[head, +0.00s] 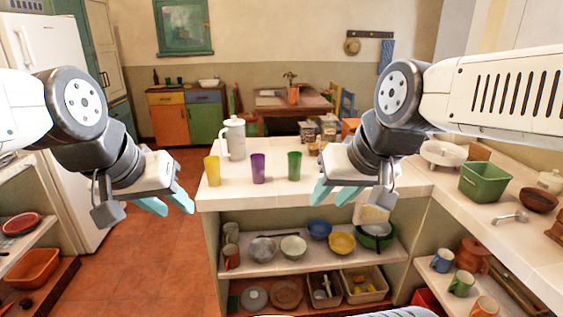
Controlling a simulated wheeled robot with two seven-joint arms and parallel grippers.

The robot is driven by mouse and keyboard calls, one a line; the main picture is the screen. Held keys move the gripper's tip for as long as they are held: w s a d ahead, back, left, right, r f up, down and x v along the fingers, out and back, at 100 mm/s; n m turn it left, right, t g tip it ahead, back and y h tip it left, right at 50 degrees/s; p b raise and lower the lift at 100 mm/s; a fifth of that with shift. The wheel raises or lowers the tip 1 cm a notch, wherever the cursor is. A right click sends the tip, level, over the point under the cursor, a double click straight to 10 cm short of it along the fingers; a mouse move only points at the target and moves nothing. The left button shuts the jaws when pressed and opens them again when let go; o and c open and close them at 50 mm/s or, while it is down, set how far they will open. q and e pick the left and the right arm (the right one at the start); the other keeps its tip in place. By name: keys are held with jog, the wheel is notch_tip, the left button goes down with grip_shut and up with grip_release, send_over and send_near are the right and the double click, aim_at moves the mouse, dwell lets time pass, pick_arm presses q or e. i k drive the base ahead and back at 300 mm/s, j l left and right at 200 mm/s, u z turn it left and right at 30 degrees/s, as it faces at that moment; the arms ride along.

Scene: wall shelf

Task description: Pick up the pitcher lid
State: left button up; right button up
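A white pitcher (235,143) stands upright on the white counter, behind a row of cups. Its pale lid (233,122) sits on top of it. My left gripper (166,202) is open and empty, in front of the counter's left end and to the left of the pitcher. My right gripper (334,194) is open and empty near the counter's front edge, to the right of the pitcher. Neither gripper touches the pitcher or the lid.
Yellow (212,170), purple (258,167) and green (294,166) cups stand in front of the pitcher. Jars and boxes (310,130) are to its right. A green bin (485,182) is on the right counter. Bowls (293,246) fill the shelf below.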

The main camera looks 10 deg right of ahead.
aim_at(235, 121)
jog(key=i+u, duration=0.45)
jog(key=i, duration=0.3)
jog(key=i+l+u, duration=0.2)
jog(key=i+u, duration=0.2)
jog(key=i, duration=0.35)
